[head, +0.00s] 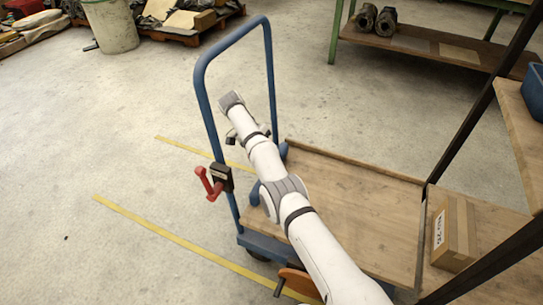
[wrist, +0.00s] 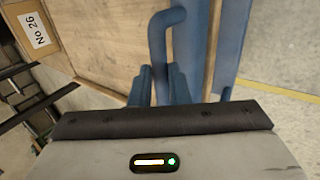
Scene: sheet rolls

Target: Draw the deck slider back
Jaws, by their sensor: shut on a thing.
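The wooden deck (head: 345,205) lies on a blue trolley with a tall hoop handle (head: 200,85). A bent blue bar (head: 283,151) sits at the deck's left end, partly hidden behind my arm. In the wrist view, this blue bar (wrist: 166,25) runs down between the fingers of my gripper (wrist: 163,82), which is shut on it. The deck also shows in the wrist view (wrist: 105,40), left of the bar, with a blue frame beam (wrist: 232,45) to the right.
A red lever (head: 209,184) sticks out from the hoop's near post. A labelled cardboard box (head: 454,232) stands right of the deck, near dark posts and a shelf (head: 520,130). Yellow lines (head: 190,245) mark the floor; open floor lies to the left.

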